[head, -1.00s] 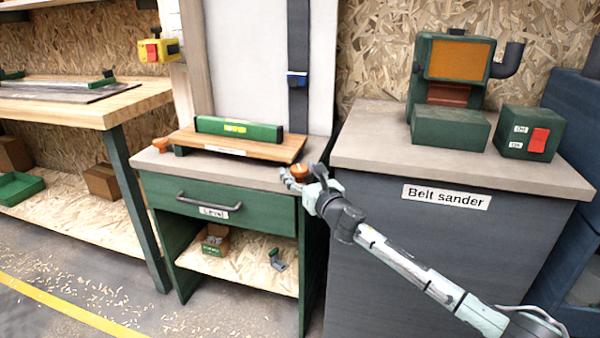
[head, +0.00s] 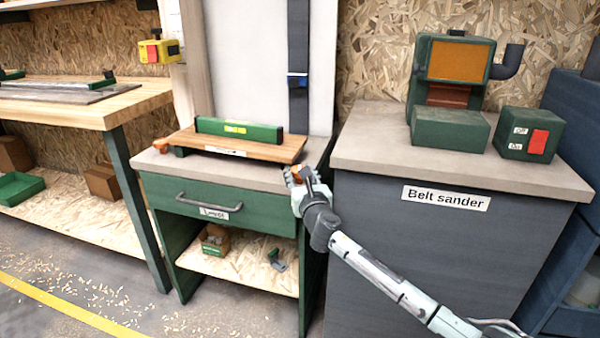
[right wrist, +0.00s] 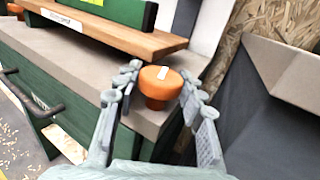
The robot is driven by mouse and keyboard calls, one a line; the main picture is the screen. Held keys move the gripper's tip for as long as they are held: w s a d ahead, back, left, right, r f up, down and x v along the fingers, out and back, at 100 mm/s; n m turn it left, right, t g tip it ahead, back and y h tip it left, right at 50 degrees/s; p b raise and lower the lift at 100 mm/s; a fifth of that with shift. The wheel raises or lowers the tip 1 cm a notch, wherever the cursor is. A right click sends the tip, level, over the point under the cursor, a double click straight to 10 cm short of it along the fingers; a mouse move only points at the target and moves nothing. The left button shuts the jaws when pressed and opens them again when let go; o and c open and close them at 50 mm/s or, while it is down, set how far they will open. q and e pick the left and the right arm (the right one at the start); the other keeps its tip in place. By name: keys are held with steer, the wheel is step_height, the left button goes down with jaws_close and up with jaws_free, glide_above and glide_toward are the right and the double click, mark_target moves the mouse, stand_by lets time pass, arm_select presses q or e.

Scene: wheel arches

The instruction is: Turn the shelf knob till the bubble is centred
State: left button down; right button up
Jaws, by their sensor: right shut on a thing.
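A wooden shelf (head: 268,150) lies on the grey top of the green drawer cabinet. A green spirit level (head: 265,133) stands on the shelf. Its yellow-green vial (head: 236,128) faces me, but the bubble is too small to make out. An orange knob (right wrist: 160,88) with a white mark on top sits at the shelf's right end. My right gripper (right wrist: 158,82) has a finger on each side of this knob and is shut on it. In the head view my right gripper (head: 298,175) partly hides the knob. My left gripper is not in view.
A second orange knob (head: 162,144) sits at the shelf's left end. The belt sander bench (head: 375,155) stands close on the right, with a switch box (head: 528,135) on it. The drawer handle (head: 208,204) sticks out below the cabinet top.

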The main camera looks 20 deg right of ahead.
steer(key=shift+a+m+g+h, duration=0.1)
steer(key=shift+m+g+h, duration=0.3)
steer(key=shift+m+h, duration=0.75)
steer(key=shift+m+g+h, duration=0.4)
steer(key=shift+m+h, duration=0.25)
steer(key=shift+h, duration=1)
steer(key=o, duration=1.2)
steer(key=v, duration=1.2)
